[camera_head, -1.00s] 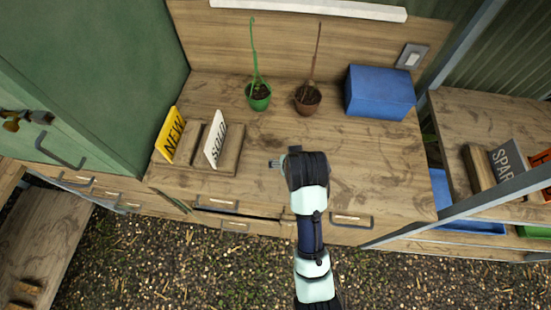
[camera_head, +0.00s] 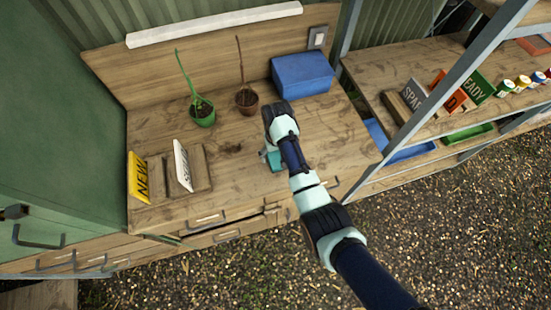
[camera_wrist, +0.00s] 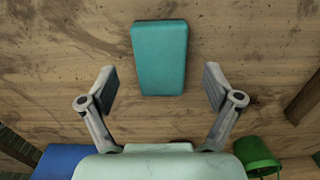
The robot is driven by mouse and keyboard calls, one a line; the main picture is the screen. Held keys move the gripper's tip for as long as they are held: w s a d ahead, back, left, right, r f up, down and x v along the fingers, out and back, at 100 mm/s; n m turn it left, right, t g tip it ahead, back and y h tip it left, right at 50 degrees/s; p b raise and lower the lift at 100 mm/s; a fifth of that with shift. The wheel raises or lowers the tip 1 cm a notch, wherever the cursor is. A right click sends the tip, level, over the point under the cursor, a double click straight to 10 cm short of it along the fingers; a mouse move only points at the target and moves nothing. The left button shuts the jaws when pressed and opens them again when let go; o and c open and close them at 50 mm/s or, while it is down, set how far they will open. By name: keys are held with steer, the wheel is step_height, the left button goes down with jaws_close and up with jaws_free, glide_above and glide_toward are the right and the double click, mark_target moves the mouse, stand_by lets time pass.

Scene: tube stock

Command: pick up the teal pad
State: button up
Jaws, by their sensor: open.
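The teal pad (camera_wrist: 159,57) lies flat on the wooden bench top in the wrist view, ahead of my gripper and centred between its fingers. In the head view a part of the teal pad (camera_head: 275,161) shows beside my wrist, the rest hidden by my arm. My gripper (camera_wrist: 160,88) is open and empty, its two fingers spread wider than the pad and apart from it. In the head view my gripper (camera_head: 265,155) is mostly hidden by my own wrist, over the bench.
A blue box (camera_head: 302,74), a green pot (camera_head: 202,113) and a brown pot (camera_head: 246,102) with thin stems stand at the bench's back. A sign holder with a yellow sign (camera_head: 139,178) and a white sign (camera_head: 183,165) is at left. Shelving (camera_head: 420,60) stands right.

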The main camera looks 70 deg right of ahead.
mark_target(277, 158)
step_height(277, 158, down, 2)
steer(key=shift+f, duration=0.25)
steer(key=c, duration=1.3)
steer(key=shift+o, duration=0.2)
steer(key=shift+r, duration=0.1)
step_height(277, 158, up, 20)
steer(key=p, duration=0.9)
